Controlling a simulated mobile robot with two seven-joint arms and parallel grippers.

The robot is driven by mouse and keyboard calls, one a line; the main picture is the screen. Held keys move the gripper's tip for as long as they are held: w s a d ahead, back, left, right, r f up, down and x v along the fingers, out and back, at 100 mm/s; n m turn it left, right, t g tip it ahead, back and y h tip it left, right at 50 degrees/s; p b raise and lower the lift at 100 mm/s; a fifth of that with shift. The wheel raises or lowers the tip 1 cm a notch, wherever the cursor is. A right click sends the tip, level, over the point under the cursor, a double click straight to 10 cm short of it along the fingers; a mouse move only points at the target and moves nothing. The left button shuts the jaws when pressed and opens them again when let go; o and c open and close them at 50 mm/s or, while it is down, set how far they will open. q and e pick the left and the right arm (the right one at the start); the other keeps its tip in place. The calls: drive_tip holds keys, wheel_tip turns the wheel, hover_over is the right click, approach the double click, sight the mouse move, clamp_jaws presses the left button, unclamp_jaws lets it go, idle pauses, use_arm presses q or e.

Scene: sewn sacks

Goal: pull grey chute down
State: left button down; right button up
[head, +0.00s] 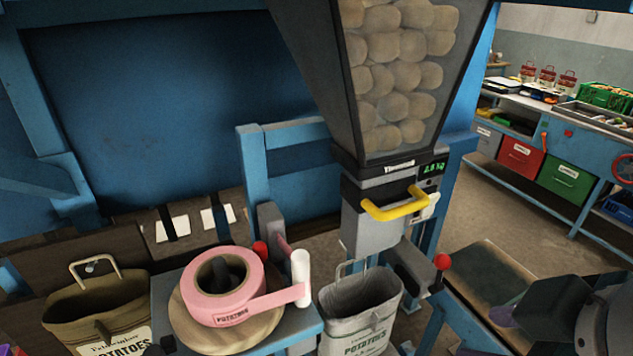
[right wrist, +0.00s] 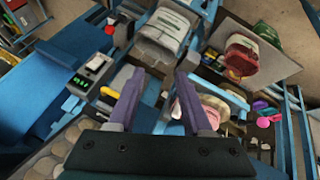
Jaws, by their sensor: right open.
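The grey chute (head: 369,222) hangs under the potato hopper (head: 400,75), with a yellow bar handle (head: 395,207) across its front. An open pale sack (head: 360,305) stands below it. In the right wrist view the yellow handle (right wrist: 108,92) shows just left of my left-hand finger, partly hidden. My right gripper (right wrist: 159,72) is open with nothing between its fingers. In the head view it is at the lower right, a purple finger (head: 503,316) showing, lower than the handle and apart from it. My left gripper is not in view.
A pink tape roll (head: 225,287) on a small stand and a brown sack (head: 100,308) are left of the chute. A red-knobbed lever (head: 442,261) sticks out right of the pale sack. A bench (head: 500,285) lies at the right. The space before the handle looks clear.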

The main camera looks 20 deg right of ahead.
drive_tip(key=w+d+f+n+t+h+b, duration=0.2)
drive_tip(key=w+d+f+n+t+b, duration=0.15)
drive_tip(key=w+n+b, duration=0.35)
drive_tip(key=n+t+b, duration=0.3)
drive_tip(key=n+t, duration=0.1)
drive_tip(key=t, duration=0.1)
approach(407, 212)
drive_tip(key=w, duration=0.2)
use_arm(q)
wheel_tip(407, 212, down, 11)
drive_tip(key=p, duration=0.1)
drive_tip(key=shift+p, duration=0.4)
use_arm(e)
drive_tip(key=shift+h, duration=0.4)
drive_tip(key=x, duration=0.9)
drive_tip(key=shift+s+f, duration=0.1)
drive_tip(key=shift+f, duration=0.15)
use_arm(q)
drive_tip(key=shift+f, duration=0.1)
use_arm(e)
drive_tip(key=shift+c, duration=0.2)
drive_tip(key=c, duration=0.6)
clamp_jaws()
